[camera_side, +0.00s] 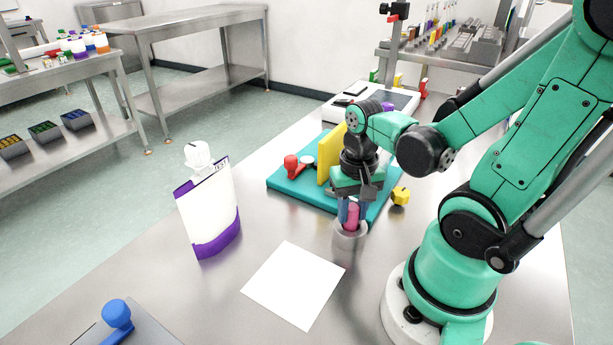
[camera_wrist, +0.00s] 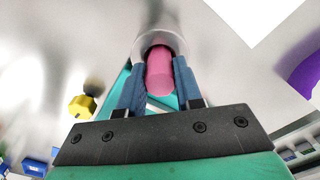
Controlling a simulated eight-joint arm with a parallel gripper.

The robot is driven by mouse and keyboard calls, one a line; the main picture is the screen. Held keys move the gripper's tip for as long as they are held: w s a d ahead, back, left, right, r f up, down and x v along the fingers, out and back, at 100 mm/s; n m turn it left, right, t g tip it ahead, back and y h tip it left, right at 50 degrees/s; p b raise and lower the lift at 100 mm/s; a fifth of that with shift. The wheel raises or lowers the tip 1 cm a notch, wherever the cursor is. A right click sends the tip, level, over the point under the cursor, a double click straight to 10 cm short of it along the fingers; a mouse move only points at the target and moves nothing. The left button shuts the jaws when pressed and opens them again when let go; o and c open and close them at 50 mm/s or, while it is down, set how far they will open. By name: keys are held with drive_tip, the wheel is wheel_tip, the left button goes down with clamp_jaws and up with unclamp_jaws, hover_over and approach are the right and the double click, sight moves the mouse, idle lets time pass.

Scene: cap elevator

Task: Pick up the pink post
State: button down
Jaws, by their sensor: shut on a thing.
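The pink post (camera_side: 352,215) stands upright in a grey-white round cup (camera_side: 350,238) on the steel table. In the wrist view the pink post (camera_wrist: 159,72) sits between the two blue fingers, with its far end inside the cup's rim (camera_wrist: 160,38). My gripper (camera_side: 348,212) points down over the cup and is shut on the post. The fingertips reach the cup's mouth. The lower end of the post is hidden in the cup, so I cannot tell whether it touches the bottom.
Behind the cup lies a teal board (camera_side: 290,186) with a yellow upright panel (camera_side: 328,160) and a red piece (camera_side: 291,166). A yellow knob (camera_side: 400,196) is close on the right. A white sheet (camera_side: 294,285) lies in front. A white and purple pouch (camera_side: 210,215) stands left.

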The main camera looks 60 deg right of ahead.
sight(353, 207)
drive_tip(key=shift+r, duration=0.15)
wheel_tip(353, 207, up, 20)
idle(1.0)
